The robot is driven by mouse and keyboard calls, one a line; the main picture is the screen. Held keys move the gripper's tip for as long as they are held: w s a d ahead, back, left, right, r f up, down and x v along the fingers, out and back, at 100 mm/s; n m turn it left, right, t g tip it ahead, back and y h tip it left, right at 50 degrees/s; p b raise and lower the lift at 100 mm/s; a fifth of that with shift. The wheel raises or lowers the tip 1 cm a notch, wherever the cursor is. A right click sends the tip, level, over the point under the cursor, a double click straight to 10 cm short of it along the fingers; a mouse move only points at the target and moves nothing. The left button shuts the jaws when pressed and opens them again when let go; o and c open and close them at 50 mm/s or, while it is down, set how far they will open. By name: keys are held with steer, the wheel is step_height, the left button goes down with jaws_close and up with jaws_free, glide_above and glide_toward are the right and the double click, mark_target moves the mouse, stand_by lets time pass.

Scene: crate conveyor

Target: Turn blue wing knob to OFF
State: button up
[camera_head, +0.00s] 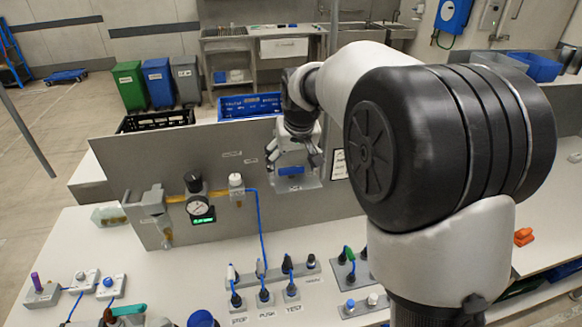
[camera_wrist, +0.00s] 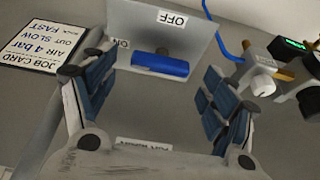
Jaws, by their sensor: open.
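The blue wing knob (camera_wrist: 160,65) sits on a grey plate in the wrist view. In the head view the knob (camera_head: 290,171) shows as a small blue bar on the upright panel. My gripper (camera_head: 298,156) is just in front of it. In the wrist view my gripper (camera_wrist: 158,92) is open, one finger on each side and apart from the knob; whether the fingertips reach its depth is unclear.
A job card (camera_wrist: 45,38) is left of the knob in the wrist view. A pressure gauge (camera_head: 198,207), a white knob (camera_head: 236,180) and a blue hose (camera_head: 260,225) are left of my gripper in the head view. Blue crate (camera_head: 250,106) stands behind the panel.

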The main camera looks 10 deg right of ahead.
steer(key=shift+x, duration=0.8)
steer(key=shift+c, duration=0.3)
steer(key=c, duration=1)
